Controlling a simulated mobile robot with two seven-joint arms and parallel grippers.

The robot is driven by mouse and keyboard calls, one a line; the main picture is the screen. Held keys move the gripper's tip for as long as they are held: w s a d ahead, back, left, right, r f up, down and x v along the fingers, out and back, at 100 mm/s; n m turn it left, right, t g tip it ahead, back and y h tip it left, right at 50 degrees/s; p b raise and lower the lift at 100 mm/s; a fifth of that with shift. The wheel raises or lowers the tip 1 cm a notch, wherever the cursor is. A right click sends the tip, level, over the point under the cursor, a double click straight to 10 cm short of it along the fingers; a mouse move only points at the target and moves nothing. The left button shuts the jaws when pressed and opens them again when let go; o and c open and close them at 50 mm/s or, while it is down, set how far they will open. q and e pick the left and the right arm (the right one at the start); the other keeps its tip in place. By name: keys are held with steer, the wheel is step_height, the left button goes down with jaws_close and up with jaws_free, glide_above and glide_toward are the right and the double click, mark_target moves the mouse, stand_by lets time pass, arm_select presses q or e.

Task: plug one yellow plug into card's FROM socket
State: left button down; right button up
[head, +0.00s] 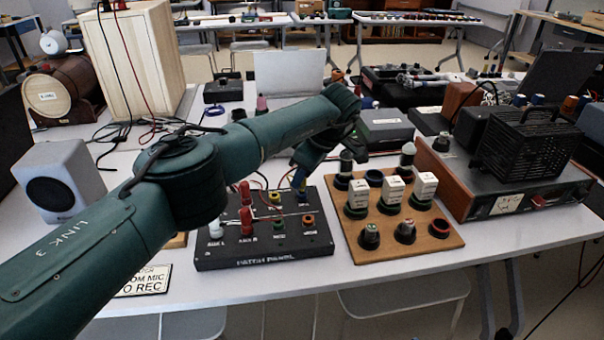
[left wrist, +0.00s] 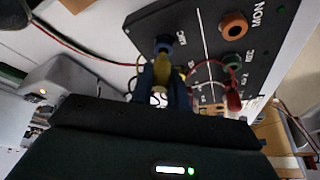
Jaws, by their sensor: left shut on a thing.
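A black patch panel (head: 262,262) lies on the table with coloured sockets and a cable across it. My left gripper (head: 299,182) is low over its back right part. In the left wrist view my left gripper (left wrist: 164,82) is shut on a yellow plug (left wrist: 160,74), whose tip is at a blue socket (left wrist: 163,43). I cannot tell whether the plug is seated. An orange socket (head: 308,220) and a green socket (head: 279,224) are nearer the front. The card (head: 146,281), partly hidden by my arm, reads "FROM MIC TO REC". My right gripper is not in view.
Red plugs (head: 246,222) and a white plug (head: 215,229) stand at the panel's left. A wooden board (head: 442,236) with several cups and white blocks lies to the right, beside a wood-cased device (head: 470,195). A speaker (head: 58,180) stands at the left.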

arm_select(q)
steer(key=shift+f+b, duration=0.5)
steer(key=shift+f, duration=0.3)
steer(key=c, duration=1.3)
jaws_free()
steer(key=shift+r, duration=0.1)
steer(key=shift+r, duration=0.15)
steer(key=shift+r+p, duration=2.55)
steer(key=shift+r, duration=1.05)
